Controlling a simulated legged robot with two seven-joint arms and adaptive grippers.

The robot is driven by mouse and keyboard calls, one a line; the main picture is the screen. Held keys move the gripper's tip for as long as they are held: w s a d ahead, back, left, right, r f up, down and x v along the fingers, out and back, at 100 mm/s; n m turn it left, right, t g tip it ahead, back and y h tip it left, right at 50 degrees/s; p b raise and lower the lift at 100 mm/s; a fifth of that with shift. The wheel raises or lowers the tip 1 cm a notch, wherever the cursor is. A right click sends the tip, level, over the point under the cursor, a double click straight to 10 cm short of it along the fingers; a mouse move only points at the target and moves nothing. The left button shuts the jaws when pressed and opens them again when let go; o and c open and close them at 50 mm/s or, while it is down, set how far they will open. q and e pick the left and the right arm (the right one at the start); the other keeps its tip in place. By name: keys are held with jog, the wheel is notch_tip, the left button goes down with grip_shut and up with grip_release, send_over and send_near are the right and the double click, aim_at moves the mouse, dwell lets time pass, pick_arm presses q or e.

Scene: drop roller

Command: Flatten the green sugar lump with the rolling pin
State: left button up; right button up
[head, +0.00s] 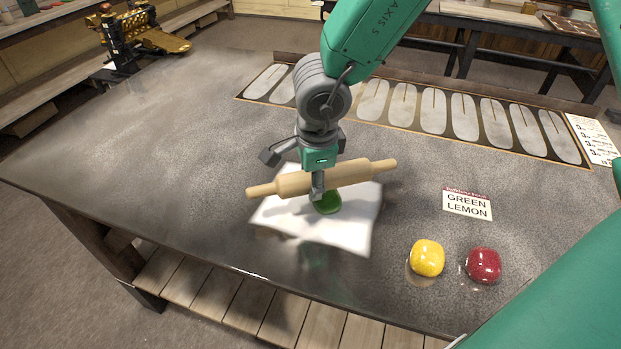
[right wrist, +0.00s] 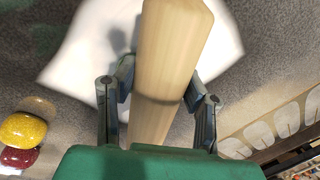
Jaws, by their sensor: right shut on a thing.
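The wooden rolling pin (head: 345,174) is held across its middle by my right gripper (head: 318,190), which is shut on it. In the right wrist view the rolling pin (right wrist: 165,65) runs between the two fingers of the right gripper (right wrist: 160,95). The green sugar lump (head: 327,203) lies on a white sheet (head: 345,235), just below and in front of the pin. Its top is partly hidden by the gripper and pin. I cannot tell whether the pin touches it. My left gripper is not in view.
A yellow lump (head: 427,258) and a red lump (head: 484,266) sit at the right front of the grey table (head: 160,160). A "GREEN LEMON" card (head: 467,204) lies behind them. A long tray with several oval slots (head: 431,112) runs along the back.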

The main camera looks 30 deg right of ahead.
jog(key=shift+d+f+b, duration=0.1)
jog(key=shift+f+b, duration=0.4)
jog(key=shift+f, duration=0.35)
jog(key=shift+f+p, duration=0.1)
jog(key=shift+p, duration=0.2)
dwell(0.4)
dwell(0.4)
jog(key=shift+f+b, duration=0.3)
jog(key=shift+f, duration=0.15)
jog(key=shift+r, duration=0.1)
notch_tip(320, 180, up, 7)
jog(key=p, duration=0.8)
